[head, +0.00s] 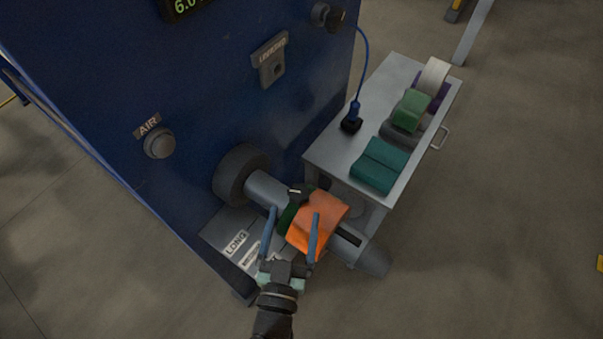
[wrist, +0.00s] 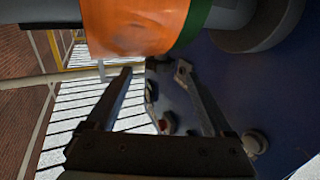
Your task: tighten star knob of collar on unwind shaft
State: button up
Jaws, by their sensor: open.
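The grey unwind shaft (head: 264,187) sticks out of the blue machine and carries an orange roll (head: 318,220). A dark green ring, apparently the collar (head: 286,217), sits against the roll's machine side. A small black knob (head: 297,191) stands on top of it. My gripper (head: 294,211) is open and empty, its fingers spread over the near side of the ring and roll. In the wrist view the orange roll (wrist: 133,25) and green ring (wrist: 193,25) lie beyond my open gripper (wrist: 154,68). The knob does not show there. Contact cannot be told.
A dark hub (head: 238,173) is at the machine end of the shaft. A blue cable (head: 363,70) hangs to a black fitting on the cart.

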aim_at(304, 185)
jog(key=w, duration=0.3)
jog(key=w+d+p, duration=0.1)
jog(key=w, duration=0.5)
jog(key=shift+w+d, duration=0.25)
jog(key=shift+d, duration=0.15)
jog(key=shift+c, duration=0.2)
grip_shut()
jog(key=c, duration=1.3)
grip_release()
jog(key=shift+r+h+p, duration=0.25)
jog(key=shift+h+p, duration=0.05)
jog(key=shift+p, duration=0.4)
jog(key=shift+r+m+g+h+p, duration=0.25)
jog(key=shift+m+h+p, duration=0.45)
jog(key=shift+p, duration=0.45)
jog(key=shift+d+f+m+g+h, duration=0.15)
jog(key=shift+f+m+g+h, duration=0.15)
jog(key=shift+m+h, duration=0.45)
jog(key=shift+s+d+f+m+g+h, duration=0.1)
jog(key=shift+d+m+g+h, duration=0.1)
jog(key=shift+m+g+h, duration=0.45)
jog(key=shift+s+d+m+g+h, duration=0.1)
jog(key=shift+d+m+g+h, duration=0.1)
jog(key=shift+h, duration=0.7)
grip_shut()
